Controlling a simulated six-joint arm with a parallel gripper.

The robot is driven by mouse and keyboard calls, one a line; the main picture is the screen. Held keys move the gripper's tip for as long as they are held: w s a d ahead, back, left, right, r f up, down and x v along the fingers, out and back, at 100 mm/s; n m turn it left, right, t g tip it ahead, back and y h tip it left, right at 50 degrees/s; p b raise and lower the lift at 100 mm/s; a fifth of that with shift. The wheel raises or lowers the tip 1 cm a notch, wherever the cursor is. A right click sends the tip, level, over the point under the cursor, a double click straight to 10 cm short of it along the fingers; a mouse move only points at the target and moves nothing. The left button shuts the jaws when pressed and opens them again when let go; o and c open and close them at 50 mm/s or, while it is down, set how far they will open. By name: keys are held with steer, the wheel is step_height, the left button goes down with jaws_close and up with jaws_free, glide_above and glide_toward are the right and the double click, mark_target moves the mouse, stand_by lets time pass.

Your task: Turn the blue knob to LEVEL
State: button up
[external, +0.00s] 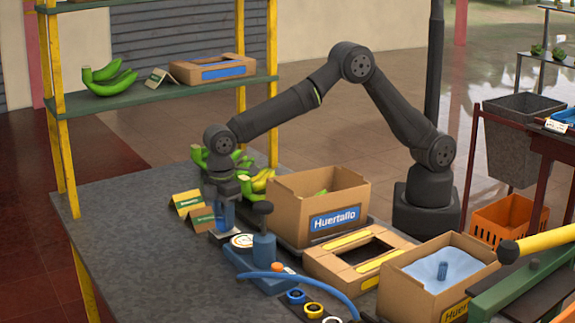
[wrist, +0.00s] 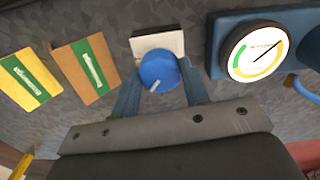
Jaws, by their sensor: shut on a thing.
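The blue knob (wrist: 157,70) stands on a small block with a white plate (wrist: 158,42) in the wrist view. A short white mark on the knob points toward the lower left of that view. My gripper (wrist: 160,88) has one finger on each side of the knob and is shut on it. In the external view my gripper (external: 224,213) points down over the table's left part, just above the white plate (external: 226,237). The knob is hard to tell from the fingers there. No LEVEL lettering is readable in either view.
A round dial (wrist: 256,51) on a blue pump-like unit (external: 263,252) stands right beside the knob. Yellow and brown cards (external: 187,203) and green bananas (external: 258,180) lie close by. The Huertallo box (external: 335,218) is to the right. A blue hose (external: 310,283) crosses the front.

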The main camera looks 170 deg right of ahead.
mark_target(224, 218)
steer(key=n, duration=0.4)
steer(key=shift+n, duration=1.8)
steer(key=shift+r, duration=0.1)
steer(key=o, duration=1)
step_height(224, 218, up, 17)
steer(key=shift+r, duration=0.2)
steer(key=shift+f, duration=0.1)
step_height(224, 218, down, 17)
steer(key=shift+f, duration=0.2)
